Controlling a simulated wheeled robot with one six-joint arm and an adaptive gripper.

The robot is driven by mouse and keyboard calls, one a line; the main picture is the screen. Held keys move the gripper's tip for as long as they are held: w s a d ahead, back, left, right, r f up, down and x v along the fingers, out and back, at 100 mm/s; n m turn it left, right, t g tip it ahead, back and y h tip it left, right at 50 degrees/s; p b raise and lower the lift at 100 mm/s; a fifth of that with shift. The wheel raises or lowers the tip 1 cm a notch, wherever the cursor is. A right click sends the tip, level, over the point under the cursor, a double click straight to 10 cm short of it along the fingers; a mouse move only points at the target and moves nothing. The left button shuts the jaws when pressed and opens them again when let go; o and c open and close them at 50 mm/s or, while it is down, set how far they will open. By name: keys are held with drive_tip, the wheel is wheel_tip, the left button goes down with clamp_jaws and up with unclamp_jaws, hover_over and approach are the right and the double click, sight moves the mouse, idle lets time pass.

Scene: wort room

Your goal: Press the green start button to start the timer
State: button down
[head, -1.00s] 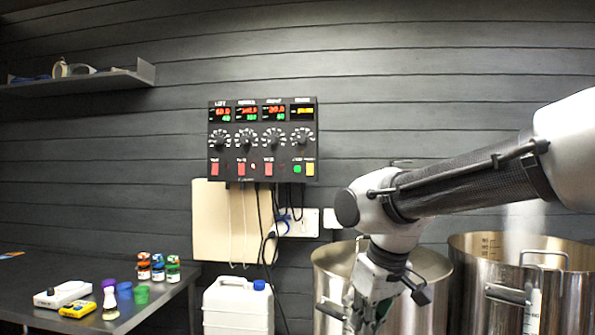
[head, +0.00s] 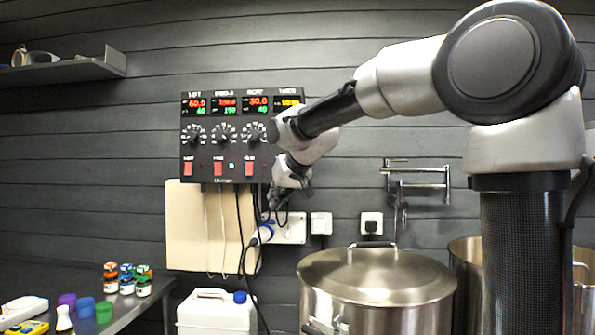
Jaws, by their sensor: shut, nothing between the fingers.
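The black control panel (head: 225,140) hangs on the dark plank wall in the head view. It has red displays, several knobs and red switches. The timer display (head: 289,101) at its right end shows yellow digits, partly cut off by my arm. The green start button at the panel's lower right is hidden behind my arm and wrist. My gripper (head: 277,215) is shut and empty. It points downward just below the panel's lower right corner, in front of the wall sockets. I cannot tell whether it touches anything.
Cables (head: 245,235) hang below the panel over a beige board (head: 185,230). A lidded steel pot (head: 376,280) stands below right, with another behind my arm. A white canister (head: 215,314) stands below the panel. A dark table (head: 120,308) with small bottles and cups is at left.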

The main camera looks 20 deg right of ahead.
drive_tip(key=w+d+r+m+t, duration=0.1)
drive_tip(key=w+r+t, duration=0.1)
drive_tip(key=r, duration=0.5)
drive_tip(key=shift+w+d+t, duration=0.15)
drive_tip(key=shift+w+t, duration=0.15)
drive_tip(key=shift+w, duration=0.55)
drive_tip(key=w+d, duration=0.3)
drive_tip(key=w, duration=0.5)
drive_tip(key=shift+d, duration=0.25)
drive_tip(key=shift+w, duration=0.15)
idle(0.4)
drive_tip(key=shift+w+d, duration=0.15)
drive_tip(key=shift+w, duration=0.1)
